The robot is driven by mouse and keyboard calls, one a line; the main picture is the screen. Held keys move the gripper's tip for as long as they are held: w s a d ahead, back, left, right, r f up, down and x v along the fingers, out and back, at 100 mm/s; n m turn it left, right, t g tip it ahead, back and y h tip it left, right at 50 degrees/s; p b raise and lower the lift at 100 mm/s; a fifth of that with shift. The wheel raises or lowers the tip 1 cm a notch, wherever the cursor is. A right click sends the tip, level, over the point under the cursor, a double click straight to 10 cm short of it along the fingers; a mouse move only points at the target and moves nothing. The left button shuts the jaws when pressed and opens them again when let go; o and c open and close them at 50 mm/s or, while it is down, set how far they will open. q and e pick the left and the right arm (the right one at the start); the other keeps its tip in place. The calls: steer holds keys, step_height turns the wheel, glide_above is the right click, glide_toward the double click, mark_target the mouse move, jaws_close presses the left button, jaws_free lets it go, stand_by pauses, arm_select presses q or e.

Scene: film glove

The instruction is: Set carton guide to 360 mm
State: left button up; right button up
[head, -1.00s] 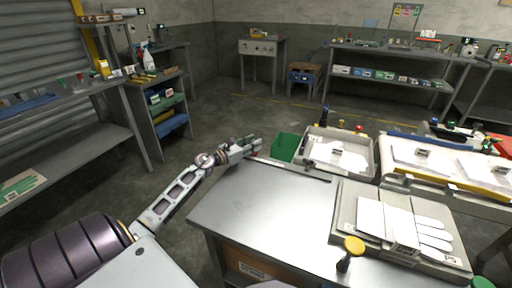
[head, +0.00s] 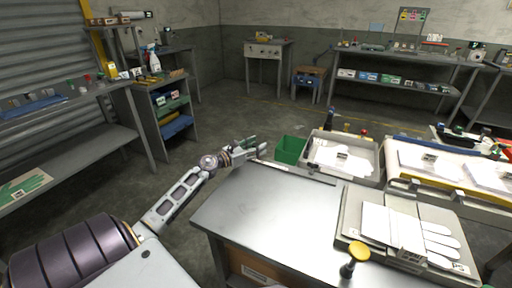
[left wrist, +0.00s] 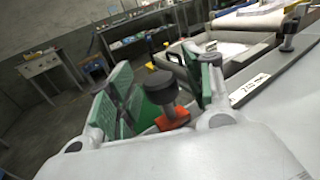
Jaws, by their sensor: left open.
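My left gripper (head: 252,146) is at the far left corner of the steel bench (head: 262,207). In the left wrist view its green-padded fingers (left wrist: 166,84) are open. A black round knob (left wrist: 160,88) stands between them, with an orange-red piece (left wrist: 173,118) at its foot. I cannot tell whether a finger touches the knob. A white label (left wrist: 249,89) with a number in mm lies on the bench edge to the right; its digits are too blurred to be sure. In the head view the guide is mostly hidden at the gripper. My right gripper is not in view.
A green bin (head: 290,149) and a grey tray (head: 375,166) with white sheets stand behind the bench. A grey fixture with white glove shapes (head: 425,236) and a yellow knob (head: 359,252) occupy its right side. The bench's left and middle are clear.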

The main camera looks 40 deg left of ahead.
arm_select(q)
steer(key=shift+s, duration=0.1)
steer(key=shift+v, duration=5.9)
